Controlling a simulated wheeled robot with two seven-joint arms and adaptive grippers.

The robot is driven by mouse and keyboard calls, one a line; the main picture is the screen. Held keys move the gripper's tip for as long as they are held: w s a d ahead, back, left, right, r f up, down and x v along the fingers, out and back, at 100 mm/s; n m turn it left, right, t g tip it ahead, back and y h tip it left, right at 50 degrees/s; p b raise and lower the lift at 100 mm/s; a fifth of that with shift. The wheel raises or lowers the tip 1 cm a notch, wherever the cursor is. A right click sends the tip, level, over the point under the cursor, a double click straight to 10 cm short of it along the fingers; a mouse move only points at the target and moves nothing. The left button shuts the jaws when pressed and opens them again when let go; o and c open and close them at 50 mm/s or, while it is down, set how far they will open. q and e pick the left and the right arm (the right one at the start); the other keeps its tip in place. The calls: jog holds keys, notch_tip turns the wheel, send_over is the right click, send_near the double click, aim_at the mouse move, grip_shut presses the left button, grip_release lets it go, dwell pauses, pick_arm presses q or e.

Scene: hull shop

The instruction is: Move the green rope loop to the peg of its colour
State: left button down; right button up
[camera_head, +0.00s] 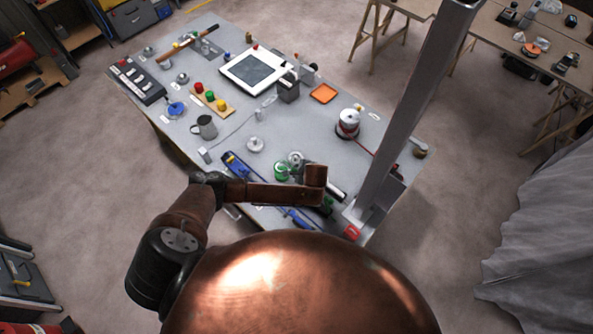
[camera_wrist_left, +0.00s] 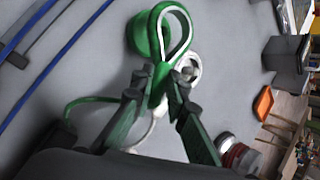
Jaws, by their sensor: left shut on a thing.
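The green rope loop (camera_wrist_left: 176,22) shows in the left wrist view as a green band with a pale inner edge. My left gripper (camera_wrist_left: 160,84) is shut on its narrow end, and the loop stands out beyond the fingertips. A round green piece (camera_wrist_left: 140,36) lies behind the loop; I cannot tell whether it is the green peg. A green round thing (camera_head: 281,171) also shows on the bench in the head view, beside my left forearm. In the head view my left gripper is mostly hidden by the arm. My right gripper is not in view.
The grey bench (camera_head: 225,130) holds a metal mug (camera_head: 205,127), a white-framed panel (camera_head: 252,69), an orange tray (camera_head: 323,93) and a spool (camera_head: 348,120). A white disc (camera_head: 255,145) lies near the green thing. A tall grey post (camera_head: 414,95) rises at the right.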

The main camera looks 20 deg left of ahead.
pick_arm(q)
jog(key=shift+f, duration=0.5)
jog(key=shift+f, duration=0.2)
dwell(0.7)
jog(key=shift+f, duration=0.35)
jog(key=shift+f+b, duration=0.35)
jog(key=shift+f, duration=0.1)
dwell(0.5)
jog(key=shift+f, duration=0.35)
dwell(0.5)
jog(key=c, duration=1.8)
grip_release()
jog(key=shift+o, duration=0.6)
